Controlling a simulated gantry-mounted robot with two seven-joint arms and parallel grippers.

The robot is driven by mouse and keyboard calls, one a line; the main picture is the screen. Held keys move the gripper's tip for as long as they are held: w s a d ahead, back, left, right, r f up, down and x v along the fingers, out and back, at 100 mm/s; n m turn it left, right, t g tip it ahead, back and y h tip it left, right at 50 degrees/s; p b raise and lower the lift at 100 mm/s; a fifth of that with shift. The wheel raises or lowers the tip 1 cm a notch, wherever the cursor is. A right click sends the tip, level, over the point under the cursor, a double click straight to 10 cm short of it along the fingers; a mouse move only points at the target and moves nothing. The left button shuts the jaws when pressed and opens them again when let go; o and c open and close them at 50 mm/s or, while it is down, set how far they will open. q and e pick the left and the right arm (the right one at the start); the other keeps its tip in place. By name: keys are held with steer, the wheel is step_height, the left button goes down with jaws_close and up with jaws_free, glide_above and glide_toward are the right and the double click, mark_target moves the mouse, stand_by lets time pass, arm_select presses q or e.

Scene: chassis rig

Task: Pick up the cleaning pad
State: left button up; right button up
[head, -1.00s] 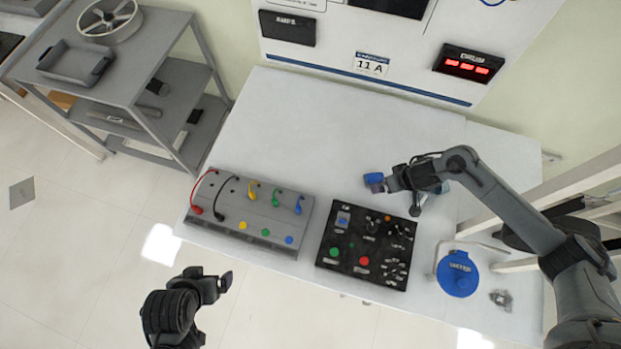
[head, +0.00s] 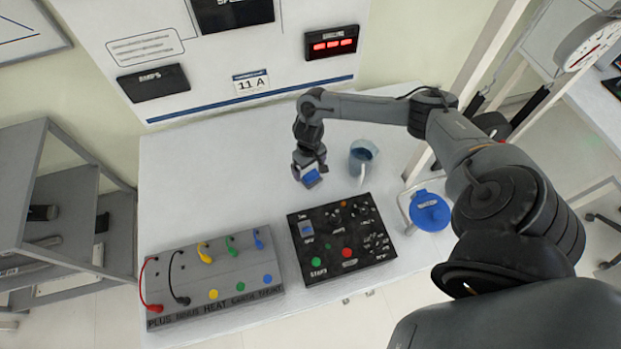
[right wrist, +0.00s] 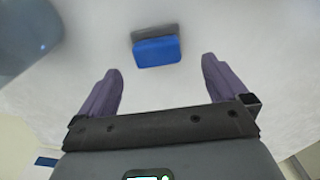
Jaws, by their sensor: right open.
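The cleaning pad is a small block with a blue face and a grey layer. In the head view the pad (head: 311,178) sits on the white table behind the black control panel, partly hidden by my right gripper (head: 309,166). In the right wrist view the pad (right wrist: 157,50) lies ahead of and between the spread purple fingers of the right gripper (right wrist: 160,66). Table surface shows between each finger and the pad, with no visible contact. The right gripper is open and empty, pointing down at the pad. My left gripper is not in view.
A blue-tinted jug (head: 362,158) stands close to the right of the gripper. The black control panel (head: 342,240) and the grey socket box (head: 215,280) lie along the front. A blue round lid (head: 430,211) is at the right. The table's back left is clear.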

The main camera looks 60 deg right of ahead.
mark_target(310, 173)
steer(key=shift+d+f+b, duration=0.1)
steer(key=shift+f+b, duration=0.5)
steer(key=shift+f, duration=1.95)
steer(key=shift+c, duration=0.2)
steer(key=c, duration=1.1)
